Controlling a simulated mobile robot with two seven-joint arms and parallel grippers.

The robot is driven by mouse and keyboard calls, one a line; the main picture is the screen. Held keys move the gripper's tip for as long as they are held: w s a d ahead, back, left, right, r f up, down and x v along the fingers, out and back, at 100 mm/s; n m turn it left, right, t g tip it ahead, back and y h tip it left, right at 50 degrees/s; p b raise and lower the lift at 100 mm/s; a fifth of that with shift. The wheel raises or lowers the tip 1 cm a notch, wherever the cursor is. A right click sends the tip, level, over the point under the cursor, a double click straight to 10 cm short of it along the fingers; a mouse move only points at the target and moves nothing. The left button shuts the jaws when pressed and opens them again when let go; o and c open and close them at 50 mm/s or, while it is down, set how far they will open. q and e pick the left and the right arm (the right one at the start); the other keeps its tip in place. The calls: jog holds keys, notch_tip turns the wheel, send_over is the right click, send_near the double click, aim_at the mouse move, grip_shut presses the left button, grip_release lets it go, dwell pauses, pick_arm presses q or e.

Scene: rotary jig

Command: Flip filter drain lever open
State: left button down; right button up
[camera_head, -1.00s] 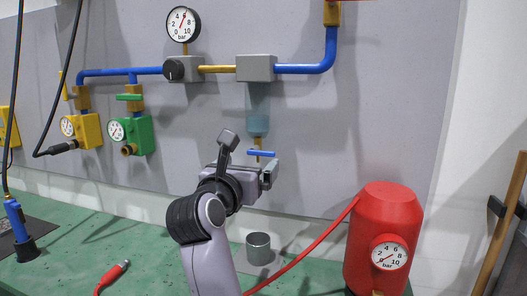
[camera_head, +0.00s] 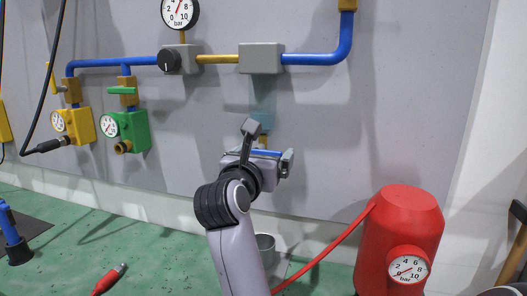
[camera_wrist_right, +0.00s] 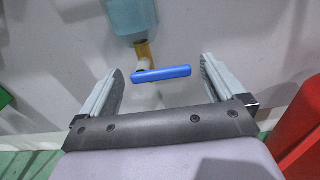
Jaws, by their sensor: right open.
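The blue drain lever (camera_wrist_right: 162,74) lies nearly level under the filter in the right wrist view, on a brass drain fitting (camera_wrist_right: 144,52). The translucent blue filter bowl (camera_head: 262,100) hangs below a grey block (camera_head: 261,58) in the head view. My right gripper (camera_wrist_right: 160,80) is open, with one finger on each side of the lever and a gap on both sides. In the head view the right gripper (camera_head: 284,163) is in front of the drain, and only a strip of the lever (camera_head: 267,153) shows above it. My left gripper is not in view.
A grey metal cup (camera_head: 264,243) stands on the green bench below the drain, partly behind my arm. A red tank (camera_head: 400,235) with a gauge and red hose is to the right. Green (camera_head: 135,133) and yellow (camera_head: 80,127) regulators are on the left.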

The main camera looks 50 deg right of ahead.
jog(key=shift+d, duration=0.1)
jog(key=c, duration=1)
jog(key=shift+c, duration=0.2)
jog(key=n, duration=0.3)
jog(key=r+n, duration=0.1)
jog(key=n, duration=0.1)
jog(key=shift+w+n, duration=0.15)
jog(key=shift+n, duration=0.25)
